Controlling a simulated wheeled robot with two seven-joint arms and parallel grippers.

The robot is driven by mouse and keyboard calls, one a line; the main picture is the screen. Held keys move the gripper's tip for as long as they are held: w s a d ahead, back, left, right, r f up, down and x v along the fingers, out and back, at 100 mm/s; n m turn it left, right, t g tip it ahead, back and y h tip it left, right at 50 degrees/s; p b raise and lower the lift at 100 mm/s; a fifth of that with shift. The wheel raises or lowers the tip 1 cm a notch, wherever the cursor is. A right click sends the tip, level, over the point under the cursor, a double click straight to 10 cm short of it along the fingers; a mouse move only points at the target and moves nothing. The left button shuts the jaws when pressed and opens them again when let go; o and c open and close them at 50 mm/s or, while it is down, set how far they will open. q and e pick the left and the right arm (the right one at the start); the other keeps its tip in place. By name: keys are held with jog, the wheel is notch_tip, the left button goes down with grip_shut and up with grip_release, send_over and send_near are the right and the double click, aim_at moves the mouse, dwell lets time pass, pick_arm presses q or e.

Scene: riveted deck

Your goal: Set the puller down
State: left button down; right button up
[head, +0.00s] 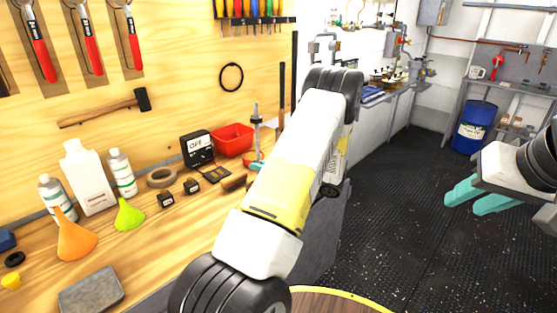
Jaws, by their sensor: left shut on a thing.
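A slim grey metal tool with an upright rod, which looks like the puller (256,122), stands upright at the back of the wooden bench, right of the red bin. My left arm crosses the middle of the head view and hides most of my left gripper (255,164); only a bit of teal finger shows at the puller's lower part. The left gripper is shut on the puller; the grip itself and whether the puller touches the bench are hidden. My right gripper (465,206) is at the right, over the dark floor, its teal fingers apart and empty.
On the bench (150,266) are a red bin (232,139), a meter (197,148), a tape roll (161,177), bottles (88,180), orange (75,238) and green (129,215) funnels and a grey block (91,290). The bench's front middle is clear. A blue drum (474,128) stands far right.

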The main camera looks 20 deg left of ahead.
pick_arm(q)
jog(key=c, duration=1.5)
grip_release()
jog(key=shift+f, duration=0.1)
